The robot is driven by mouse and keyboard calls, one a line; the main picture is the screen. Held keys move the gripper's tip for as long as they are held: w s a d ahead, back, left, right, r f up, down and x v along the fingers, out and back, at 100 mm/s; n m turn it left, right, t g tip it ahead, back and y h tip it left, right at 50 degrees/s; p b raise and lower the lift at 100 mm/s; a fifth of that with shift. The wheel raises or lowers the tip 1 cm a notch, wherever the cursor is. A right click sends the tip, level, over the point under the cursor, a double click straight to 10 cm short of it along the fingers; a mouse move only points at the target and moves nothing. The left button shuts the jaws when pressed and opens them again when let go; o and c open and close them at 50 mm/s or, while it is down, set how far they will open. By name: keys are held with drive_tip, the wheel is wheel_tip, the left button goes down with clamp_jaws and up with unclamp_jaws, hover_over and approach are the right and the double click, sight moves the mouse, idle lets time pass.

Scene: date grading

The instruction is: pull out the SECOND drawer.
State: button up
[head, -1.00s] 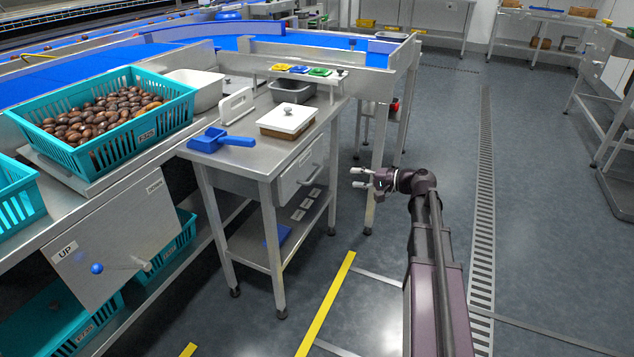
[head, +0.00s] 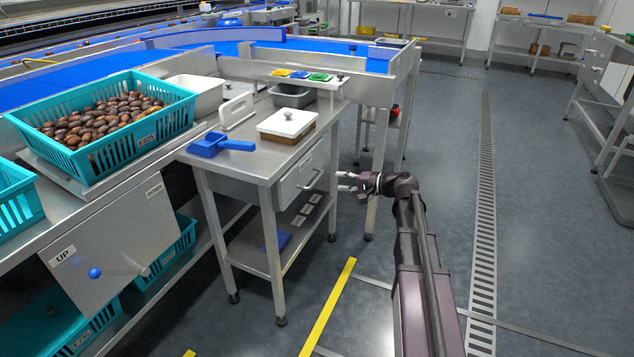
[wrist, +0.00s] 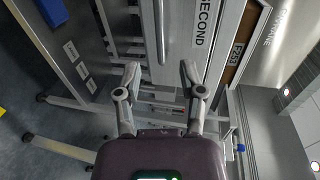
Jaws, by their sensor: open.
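The drawer (head: 298,174) has a grey metal front under the small steel table's top and looks shut. In the wrist view its front (wrist: 210,62) carries a label reading SECOND. Its bar handle (head: 312,180) also shows in the wrist view (wrist: 160,30), lined up between my fingers in the picture. My gripper (head: 342,182) is open and empty, just right of the handle in the head view, with a small gap. In the wrist view both fingers of my gripper (wrist: 158,70) are spread and nothing is between their tips.
On the table (head: 240,160) stand a white-lidded brown box (head: 288,124), a blue scoop (head: 220,144) and a grey tub (head: 291,97). A lower shelf (head: 268,236) is below the drawer. A teal crate of dates (head: 110,150) is at left. Floor to the right is clear.

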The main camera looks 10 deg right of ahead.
sight(317, 178)
drive_tip(key=shift+b+x, duration=0.8)
drive_tip(key=shift+x, duration=3.6)
drive_tip(key=shift+c, duration=0.2)
clamp_jaws()
